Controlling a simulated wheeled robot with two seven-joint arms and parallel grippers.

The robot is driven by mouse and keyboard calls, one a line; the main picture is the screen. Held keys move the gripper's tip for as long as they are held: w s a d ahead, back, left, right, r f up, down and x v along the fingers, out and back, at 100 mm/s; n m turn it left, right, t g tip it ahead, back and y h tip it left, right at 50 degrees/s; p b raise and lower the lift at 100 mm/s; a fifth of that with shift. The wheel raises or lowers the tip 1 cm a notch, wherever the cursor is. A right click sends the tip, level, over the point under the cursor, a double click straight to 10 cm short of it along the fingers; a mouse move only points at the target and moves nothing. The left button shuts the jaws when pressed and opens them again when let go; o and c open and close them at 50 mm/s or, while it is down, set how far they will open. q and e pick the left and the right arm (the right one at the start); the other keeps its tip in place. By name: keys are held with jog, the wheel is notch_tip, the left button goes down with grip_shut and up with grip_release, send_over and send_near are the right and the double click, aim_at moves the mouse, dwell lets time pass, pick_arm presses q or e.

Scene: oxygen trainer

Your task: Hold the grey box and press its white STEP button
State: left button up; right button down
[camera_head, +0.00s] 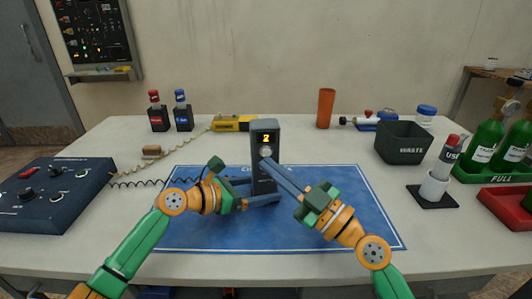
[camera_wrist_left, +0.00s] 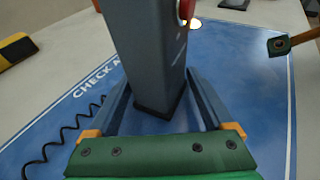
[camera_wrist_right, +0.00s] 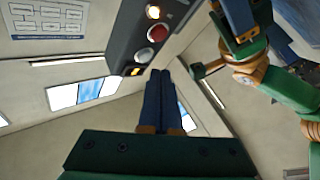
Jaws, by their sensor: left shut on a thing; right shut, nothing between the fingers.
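The grey box (camera_head: 264,181) stands upright on the blue mat, its display showing an orange 2. The white STEP button (camera_head: 266,152) sits below the display. My left gripper (camera_head: 262,198) is shut around the lower part of the box; its fingers flank the box (camera_wrist_left: 150,50) in the left wrist view. In the right wrist view the box (camera_wrist_right: 125,35) shows a red button and a lit lamp beyond the fingertips (camera_wrist_right: 158,75).
The blue mat (camera_head: 360,220) lies under the box. A dark control panel (camera_head: 45,195) with a coiled cable is at the left. Two small bottles (camera_head: 158,115) stand behind.

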jog(key=shift+s+d, duration=0.2)
jog(key=shift+s, duration=2.1)
dwell(0.6)
jog(key=s, duration=0.3)
jog(key=shift+s+d, duration=0.35)
jog(key=w+a, duration=0.1)
jog(key=w, duration=0.7)
jog(key=shift+w, duration=0.4)
dwell(1.6)
jog(key=shift+w, duration=0.4)
